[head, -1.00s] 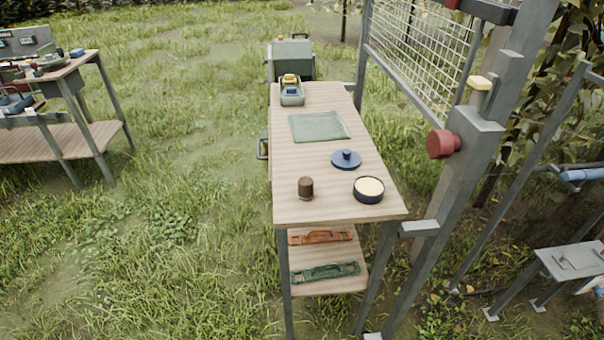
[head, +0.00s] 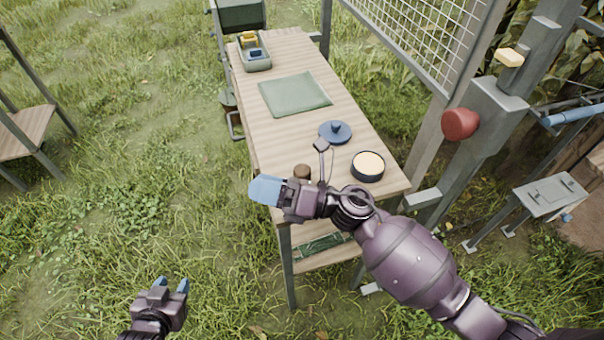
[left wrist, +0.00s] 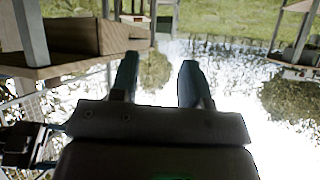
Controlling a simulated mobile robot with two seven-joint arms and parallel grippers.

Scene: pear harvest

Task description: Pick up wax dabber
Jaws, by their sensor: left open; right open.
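A short dark brown cylinder, which looks like the wax dabber (head: 302,171), stands near the front left edge of the wooden table in the head view. My right forearm and gripper partly hide it. My right gripper (head: 265,189) is open, with blue fingertips pointing left, in front of and left of the dabber in the picture. A dark round pot (head: 367,175) with a cream filling, apparently wax, stands right of the dabber. My left gripper (head: 173,284) is open and empty, low over the grass, away from the table. Its open fingers show in the left wrist view (left wrist: 158,75).
A blue knobbed lid (head: 335,133) lies behind the pot on the table (head: 278,140). A green cloth (head: 295,94) and a tray with yellow and blue items (head: 254,52) lie further back. A grey post with a red knob (head: 460,124) stands right.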

